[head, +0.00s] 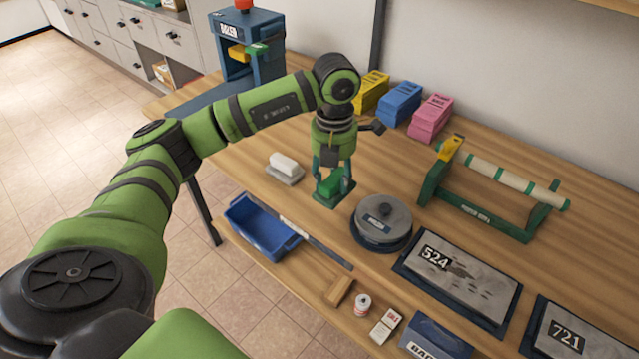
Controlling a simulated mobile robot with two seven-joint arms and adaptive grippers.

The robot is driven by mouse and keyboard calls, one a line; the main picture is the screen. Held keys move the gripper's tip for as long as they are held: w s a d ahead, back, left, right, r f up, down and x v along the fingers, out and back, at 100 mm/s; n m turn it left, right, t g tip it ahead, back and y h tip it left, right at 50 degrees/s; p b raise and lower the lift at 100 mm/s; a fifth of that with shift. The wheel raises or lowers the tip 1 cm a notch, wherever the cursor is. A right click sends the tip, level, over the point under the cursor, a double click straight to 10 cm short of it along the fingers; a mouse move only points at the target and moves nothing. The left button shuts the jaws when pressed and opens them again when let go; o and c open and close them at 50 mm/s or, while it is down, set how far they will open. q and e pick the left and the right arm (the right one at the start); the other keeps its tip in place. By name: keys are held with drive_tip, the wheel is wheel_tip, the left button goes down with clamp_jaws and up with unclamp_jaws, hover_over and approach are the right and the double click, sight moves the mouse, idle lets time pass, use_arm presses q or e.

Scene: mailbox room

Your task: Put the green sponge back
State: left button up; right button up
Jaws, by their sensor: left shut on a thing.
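The green sponge (331,184) is a small bright green block in the middle of the wooden table. My left gripper (333,183) points down and is shut on it. A dark green base or holder (334,198) shows directly below the sponge. I cannot tell whether the sponge touches it or is held just above. My right gripper does not show.
A white block on a grey dish (285,172) lies to the left. A round grey lidded container (383,218) stands close on the right. A blue tray (262,229) is at the front edge. A green roll stand (478,212) and numbered plates (460,275) are further right.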

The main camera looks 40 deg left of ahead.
use_arm(q)
drive_tip(key=a+f, duration=0.1)
drive_tip(key=w+a+f, duration=0.1)
drive_tip(key=a, duration=0.1)
drive_tip(key=shift+a+f+p, duration=0.1)
drive_tip(key=shift+a+p, duration=0.2)
wheel_tip(320, 180, down, 4)
drive_tip(key=shift+a+r+p, duration=0.1)
drive_tip(key=shift+r+p, duration=0.05)
drive_tip(key=shift+p, duration=0.55)
drive_tip(key=shift+f, duration=0.25)
drive_tip(key=shift+f, duration=0.2)
drive_tip(key=o, duration=1.1)
